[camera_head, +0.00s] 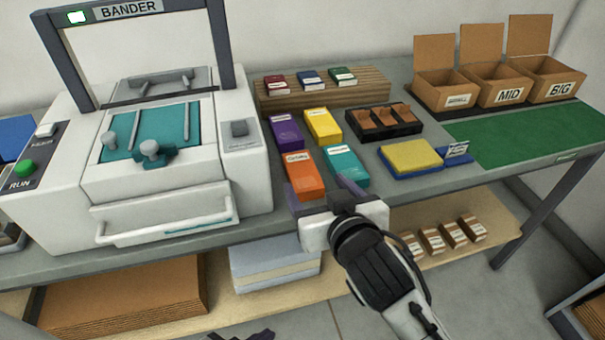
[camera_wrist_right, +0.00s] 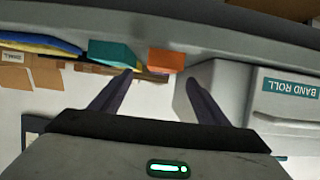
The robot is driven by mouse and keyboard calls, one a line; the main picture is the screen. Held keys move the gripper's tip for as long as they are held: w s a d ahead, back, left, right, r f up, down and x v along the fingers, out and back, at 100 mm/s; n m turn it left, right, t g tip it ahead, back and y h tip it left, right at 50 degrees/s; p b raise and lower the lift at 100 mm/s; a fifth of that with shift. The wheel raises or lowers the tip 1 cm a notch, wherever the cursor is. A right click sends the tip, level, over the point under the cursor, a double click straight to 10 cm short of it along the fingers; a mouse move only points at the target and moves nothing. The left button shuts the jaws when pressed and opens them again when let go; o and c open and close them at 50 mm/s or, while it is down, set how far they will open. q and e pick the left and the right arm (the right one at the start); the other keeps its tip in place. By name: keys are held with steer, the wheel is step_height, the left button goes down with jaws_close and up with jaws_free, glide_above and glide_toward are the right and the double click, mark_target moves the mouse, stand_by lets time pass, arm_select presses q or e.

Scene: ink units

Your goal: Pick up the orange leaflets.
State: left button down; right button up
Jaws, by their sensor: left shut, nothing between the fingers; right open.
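The orange leaflets (camera_head: 304,174) form a block-like stack lying on the grey table, in the front row beside the teal stack (camera_head: 345,165). In the right wrist view the orange stack (camera_wrist_right: 166,61) shows ahead, between the fingertips in the picture. My right gripper (camera_head: 315,184) is open and empty at the table's front edge, just in front of the orange and teal stacks. Its two fingers (camera_wrist_right: 161,78) are spread and appear apart from the stack. My left gripper (camera_head: 243,336) only just shows at the bottom edge of the head view, shut and empty.
Purple (camera_head: 286,131) and yellow (camera_head: 323,125) stacks lie right behind. The white bander machine (camera_head: 168,190) stands close on the left. A black tray (camera_head: 385,123), a yellow pad (camera_head: 410,156) and open cartons (camera_head: 499,91) are to the right. The green mat (camera_head: 530,135) is clear.

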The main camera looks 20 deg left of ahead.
mark_target(303, 172)
steer(key=x, duration=0.4)
steer(key=shift+a+x, duration=0.25)
steer(key=shift+x, duration=2.35)
steer(key=shift+s+r, duration=0.1)
steer(key=shift+r, duration=0.05)
steer(key=shift+c, duration=0.5)
steer(key=c, duration=1.1)
